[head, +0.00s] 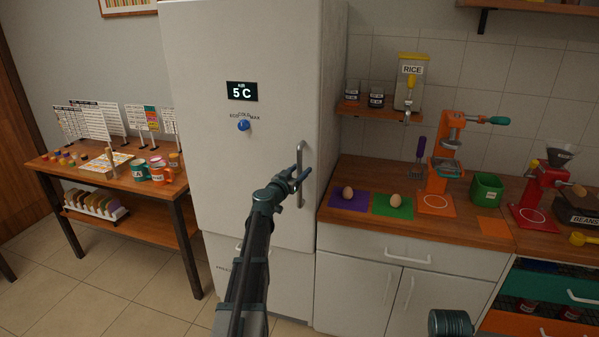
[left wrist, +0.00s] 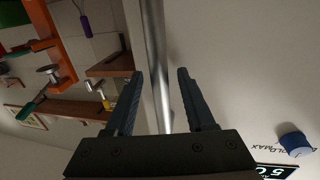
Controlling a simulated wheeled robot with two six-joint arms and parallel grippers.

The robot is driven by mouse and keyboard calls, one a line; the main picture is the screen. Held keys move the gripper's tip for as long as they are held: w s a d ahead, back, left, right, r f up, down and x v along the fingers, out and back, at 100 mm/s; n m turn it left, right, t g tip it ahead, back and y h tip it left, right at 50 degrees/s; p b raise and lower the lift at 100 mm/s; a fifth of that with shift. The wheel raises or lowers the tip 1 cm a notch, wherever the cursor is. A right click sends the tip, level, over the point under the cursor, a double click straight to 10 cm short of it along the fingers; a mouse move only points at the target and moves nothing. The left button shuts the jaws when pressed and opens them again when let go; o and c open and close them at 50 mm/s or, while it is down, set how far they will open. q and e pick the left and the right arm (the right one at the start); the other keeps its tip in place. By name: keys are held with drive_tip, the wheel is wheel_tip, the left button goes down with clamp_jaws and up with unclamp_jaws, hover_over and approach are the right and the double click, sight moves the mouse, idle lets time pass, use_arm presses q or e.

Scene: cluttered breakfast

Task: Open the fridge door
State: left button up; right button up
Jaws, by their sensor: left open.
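The tall pale fridge (head: 200,130) stands in the middle of the head view. Its upper door is shut. A vertical metal handle (head: 301,150) runs along the door's right side. My left gripper (head: 298,176) is open at the handle's lower part. In the left wrist view the handle (left wrist: 156,40) lines up between the two spread fingers (left wrist: 160,76), with a gap on each side. I cannot tell how deep it sits between them.
A blue knob (head: 243,125) and a display (head: 242,91) are on the fridge door. A counter (head: 345,224) with eggs on mats stands close at right. A wooden side table (head: 130,184) with mugs stands at left. Tiled floor (head: 120,290) is clear in front.

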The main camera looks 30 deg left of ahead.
use_arm(q)
clamp_jaws()
idle(1.4)
